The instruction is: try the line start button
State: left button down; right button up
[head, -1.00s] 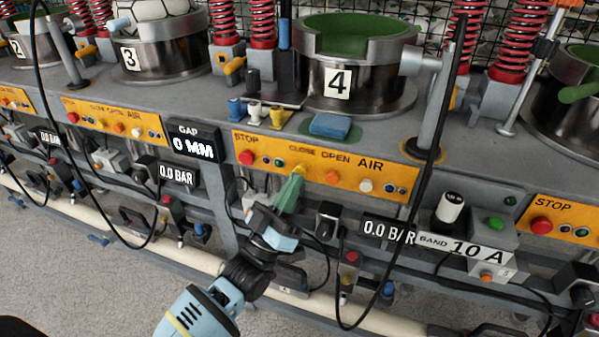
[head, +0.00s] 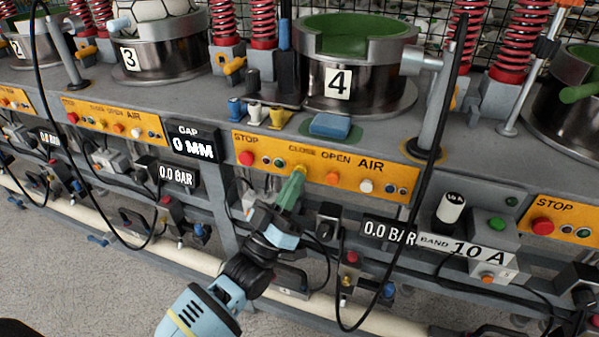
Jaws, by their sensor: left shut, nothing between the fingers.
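My left gripper (head: 298,175) has its green fingers shut and empty. Its tips are at the station 4 orange panel (head: 345,178), just under the CLOSE label, and cover the button there; I cannot tell whether they press it. No button in view is legibly marked line start. A green button (head: 497,224) sits on top of a grey box (head: 478,238) to the right, beside the label BAND 10 A, with an orange button (head: 487,279) on its front. The gripper is well left of this box. My right gripper is not in view.
The station 4 panel also has a red STOP button (head: 246,158). Above it stands the metal cup numbered 4 (head: 372,75). A 0.0 BAR display (head: 388,232) sits below the panel. Black cables (head: 339,285) hang between the gripper and the grey box.

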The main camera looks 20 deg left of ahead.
pick_arm(q)
jog(key=shift+w, duration=0.1)
dwell(0.4)
jog(key=shift+s+p, duration=0.45)
jog(key=shift+s, duration=0.4)
jog(key=shift+s, duration=0.1)
